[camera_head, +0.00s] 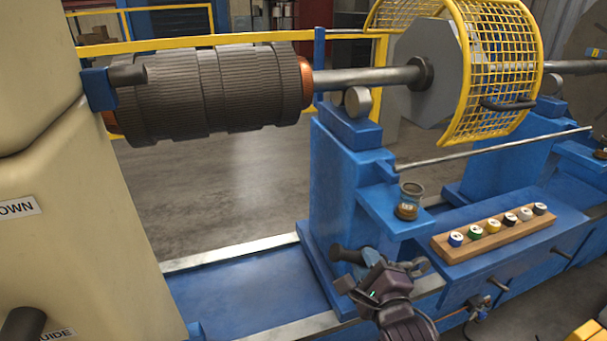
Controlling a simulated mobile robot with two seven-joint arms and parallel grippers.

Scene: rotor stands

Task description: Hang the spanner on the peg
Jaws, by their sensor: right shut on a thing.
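My right gripper (362,273) is low in the middle of the head view, in front of the blue stand (340,190). It is shut on the spanner (417,266), whose grey open-jawed end shows just right of the gripper. The rest of the spanner is hidden by the gripper. A dark, round-ended peg (343,254) sticks out at the stand's lower front, close to the gripper's upper left. I cannot tell whether the spanner touches it. My left gripper is not in view.
A ribbed dark rotor (215,88) lies above on its shaft (365,77), with a yellow mesh guard (495,75) to the right. A wooden rack (495,236) of several small capped pots and a jar (409,200) stand right of the gripper. A beige housing (75,200) fills the left.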

